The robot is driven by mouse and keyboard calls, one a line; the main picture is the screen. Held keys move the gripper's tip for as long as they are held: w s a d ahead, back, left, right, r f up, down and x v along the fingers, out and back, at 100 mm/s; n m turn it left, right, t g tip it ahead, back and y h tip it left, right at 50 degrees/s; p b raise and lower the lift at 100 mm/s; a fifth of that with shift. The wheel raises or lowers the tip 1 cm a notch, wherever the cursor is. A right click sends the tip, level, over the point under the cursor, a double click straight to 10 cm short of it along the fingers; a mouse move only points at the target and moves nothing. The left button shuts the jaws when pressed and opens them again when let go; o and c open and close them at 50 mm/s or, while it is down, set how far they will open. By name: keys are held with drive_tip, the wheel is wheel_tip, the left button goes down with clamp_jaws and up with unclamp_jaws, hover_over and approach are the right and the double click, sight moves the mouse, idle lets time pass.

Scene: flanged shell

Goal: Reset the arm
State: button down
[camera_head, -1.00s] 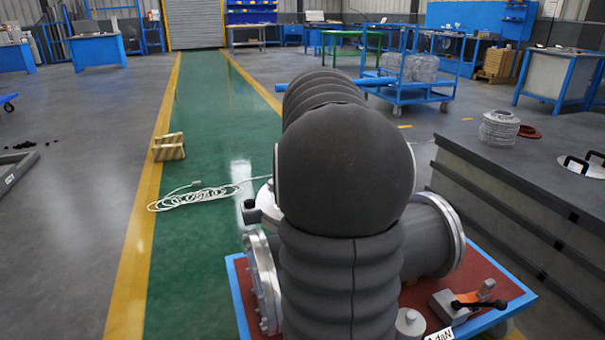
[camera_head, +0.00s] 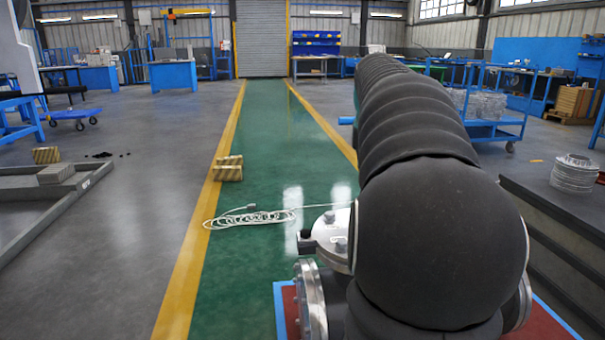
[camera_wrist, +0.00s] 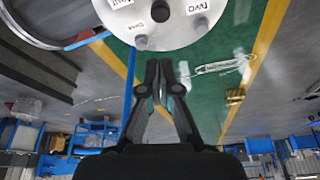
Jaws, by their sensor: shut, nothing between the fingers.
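My gripper (camera_wrist: 160,84) shows in the wrist view with its two dark fingers together and nothing between them. The fingertips point toward the silver flange plate (camera_wrist: 165,25) of the flanged shell, which carries small white labels; whether they touch it I cannot tell. In the head view my dark ribbed arm covers the right of the picture and hides my gripper. Part of the flanged shell (camera_head: 312,300) shows to the left of the arm, with bolts around its flange.
A coiled white cable (camera_head: 250,218) lies on the green walkway. A striped block (camera_head: 228,168) stands on the yellow line. A blue cart (camera_head: 492,130) and a grey bench (camera_head: 560,225) are at right.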

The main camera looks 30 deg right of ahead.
drive_tip(key=shift+n+y, duration=0.3)
drive_tip(key=shift+n, duration=0.3)
drive_tip(key=s+a+f, duration=0.1)
drive_tip(key=a+f, duration=0.1)
drive_tip(key=f, duration=0.1)
drive_tip(key=s+a+f, duration=0.1)
drive_tip(key=a+f, duration=0.2)
drive_tip(key=s+a+f, duration=0.1)
drive_tip(key=a+f, duration=0.1)
drive_tip(key=a, duration=0.1)
drive_tip(key=shift+a+f+p, duration=0.25)
drive_tip(key=shift+f+p, duration=0.1)
drive_tip(key=shift+f, duration=0.05)
drive_tip(key=s+a+f+n+p, duration=0.1)
drive_tip(key=s+a, duration=0.3)
drive_tip(key=a, duration=0.4)
drive_tip(key=s+a+f+n+t+y+p, duration=0.1)
drive_tip(key=s+a+f+n, duration=0.1)
drive_tip(key=s+a, duration=0.3)
drive_tip(key=s+a+f+n+t+y, duration=0.1)
drive_tip(key=s+a+n, duration=0.2)
drive_tip(key=a, duration=0.7)
drive_tip(key=shift+s+a+f+n+p, duration=0.15)
drive_tip(key=shift+s+a+n+p, duration=0.2)
drive_tip(key=shift+s, duration=0.45)
